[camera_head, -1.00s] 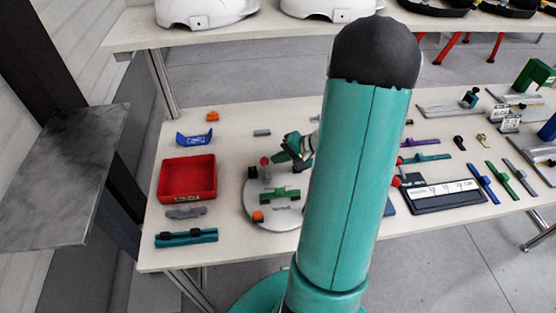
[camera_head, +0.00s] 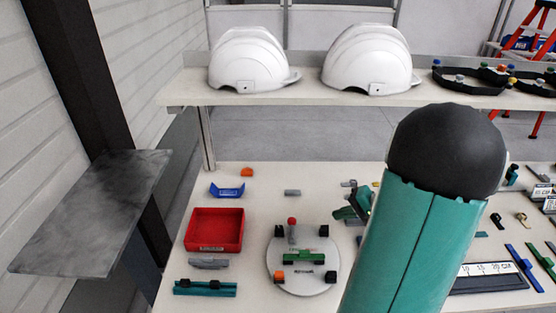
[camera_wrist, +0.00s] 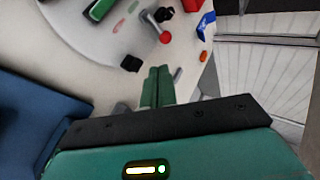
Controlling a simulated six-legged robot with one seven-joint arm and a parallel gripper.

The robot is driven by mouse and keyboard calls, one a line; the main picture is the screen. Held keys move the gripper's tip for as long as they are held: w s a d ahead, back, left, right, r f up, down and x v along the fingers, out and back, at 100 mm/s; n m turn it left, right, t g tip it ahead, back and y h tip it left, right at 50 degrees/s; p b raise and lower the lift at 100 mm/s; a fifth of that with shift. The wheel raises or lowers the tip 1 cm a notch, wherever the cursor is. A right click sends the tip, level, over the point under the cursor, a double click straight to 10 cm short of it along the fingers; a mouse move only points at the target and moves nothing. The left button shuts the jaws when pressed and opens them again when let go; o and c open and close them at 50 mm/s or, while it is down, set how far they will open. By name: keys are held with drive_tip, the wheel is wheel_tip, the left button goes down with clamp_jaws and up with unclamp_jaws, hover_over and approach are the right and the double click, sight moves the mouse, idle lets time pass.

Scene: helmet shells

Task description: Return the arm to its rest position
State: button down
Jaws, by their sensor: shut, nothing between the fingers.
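My gripper (camera_head: 354,207) shows in the head view just left of my large teal arm link, above the table to the right of the round grey plate (camera_head: 290,259). In the wrist view, the green fingers of my gripper (camera_wrist: 159,86) lie together, shut with nothing between them. My teal arm with its black dome stands in the right half of the head view and hides part of the table. The round plate carries a green part (camera_head: 305,258), black and orange blocks and a red-topped peg (camera_head: 292,228).
A red bin (camera_head: 214,231), a blue bracket (camera_head: 227,190) and a teal bar (camera_head: 205,288) lie left of the plate. White helmet shells (camera_head: 252,62) stand on the rear shelf (camera_head: 300,98). A grey side panel (camera_head: 90,215) is at left.

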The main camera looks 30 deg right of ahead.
drive_tip(key=w+a+r+n+g, duration=0.1)
drive_tip(key=a+r+n+g, duration=0.2)
drive_tip(key=a, duration=0.5)
drive_tip(key=w+a+r+n+g, duration=0.1)
drive_tip(key=w+a+r+n, duration=0.1)
drive_tip(key=a+r, duration=0.5)
drive_tip(key=s+a+r+n+h, duration=0.2)
drive_tip(key=s+a+r+n, duration=0.1)
drive_tip(key=a, duration=0.5)
drive_tip(key=s+a+r+n+t+h, duration=0.1)
drive_tip(key=s+a+r+n+h, duration=0.1)
drive_tip(key=a, duration=0.6)
drive_tip(key=shift+s+a+r+n+h, duration=0.45)
drive_tip(key=shift+s+n, duration=0.45)
drive_tip(key=shift+s, duration=0.35)
